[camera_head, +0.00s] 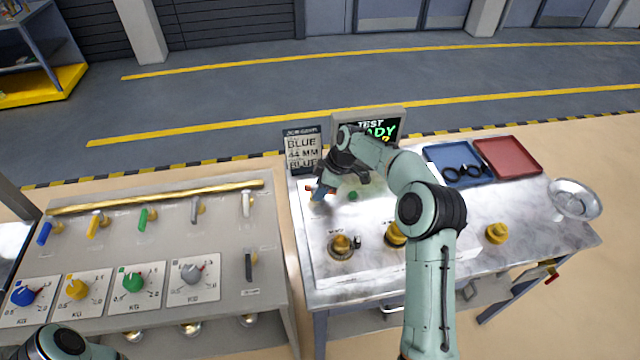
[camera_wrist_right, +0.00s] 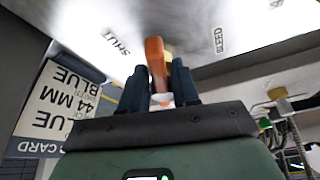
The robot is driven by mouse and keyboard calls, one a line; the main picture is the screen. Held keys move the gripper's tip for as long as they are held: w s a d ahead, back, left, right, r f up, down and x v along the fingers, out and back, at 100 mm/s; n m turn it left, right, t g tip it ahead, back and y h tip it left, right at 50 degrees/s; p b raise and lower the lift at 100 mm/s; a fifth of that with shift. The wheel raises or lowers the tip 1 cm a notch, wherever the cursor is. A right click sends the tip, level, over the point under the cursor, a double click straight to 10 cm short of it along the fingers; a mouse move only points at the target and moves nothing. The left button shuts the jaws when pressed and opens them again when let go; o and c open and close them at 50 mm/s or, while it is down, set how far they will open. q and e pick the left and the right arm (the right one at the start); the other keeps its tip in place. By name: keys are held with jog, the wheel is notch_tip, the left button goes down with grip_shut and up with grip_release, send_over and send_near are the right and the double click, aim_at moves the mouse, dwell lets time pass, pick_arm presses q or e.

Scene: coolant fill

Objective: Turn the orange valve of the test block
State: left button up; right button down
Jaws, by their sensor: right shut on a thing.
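The orange valve handle (camera_wrist_right: 155,58) stands between the two dark fingers of my right gripper (camera_wrist_right: 158,85) in the right wrist view. The fingers are shut on it, and its far end shows beyond them. The panel beside it bears the words SHUT (camera_wrist_right: 117,45) and FEED (camera_wrist_right: 219,41), with the handle between them. In the head view my right gripper (camera_head: 319,194) is low over the left part of the test block (camera_head: 318,248), and only a bit of orange shows beside it. Part of my left arm shows at the lower left; its gripper is out of view.
A job card (camera_head: 303,150) and a display (camera_head: 395,115) stand behind the block. Brass fittings (camera_head: 342,246) are at its front. A dosing bench (camera_head: 170,220) with levers and dials is left.

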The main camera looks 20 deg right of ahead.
jog(key=shift+w+r+n+g+y, duration=0.15)
jog(key=shift+n+g, duration=0.1)
jog(key=shift+n, duration=0.55)
jog(key=shift+w+f+n+g+y, duration=0.15)
jog(key=shift+n+g, duration=0.1)
jog(key=shift+n, duration=0.55)
jog(key=shift+r+p, duration=0.1)
jog(key=shift+p, duration=0.2)
jog(key=c, duration=0.9)
grip_release()
jog(key=v, duration=1.3)
jog(key=shift+r, duration=0.15)
